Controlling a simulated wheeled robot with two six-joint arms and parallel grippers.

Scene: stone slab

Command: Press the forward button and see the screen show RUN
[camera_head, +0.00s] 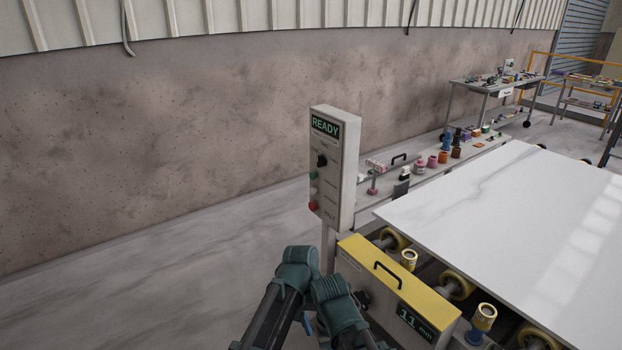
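A pale control box (336,165) stands on a post, left of a roller machine. Its screen (325,125) shows READY in green letters. Below the screen on its face are a black knob (321,160), a green button (314,176) and a red button (313,206). The small labels beside them are too small to read, so I cannot tell which control is marked forward. Dark teal and black links of my arm show at the bottom centre, below and in front of the box, apart from the buttons. I can make out no gripper fingers.
A yellow-topped cover (398,285) with a black handle and a green "11 mm" display stands right of the post. Yellow rollers (457,284) bear a white stone slab (500,230). A bench with small tools (445,157) lies behind. Floor left of the box is clear.

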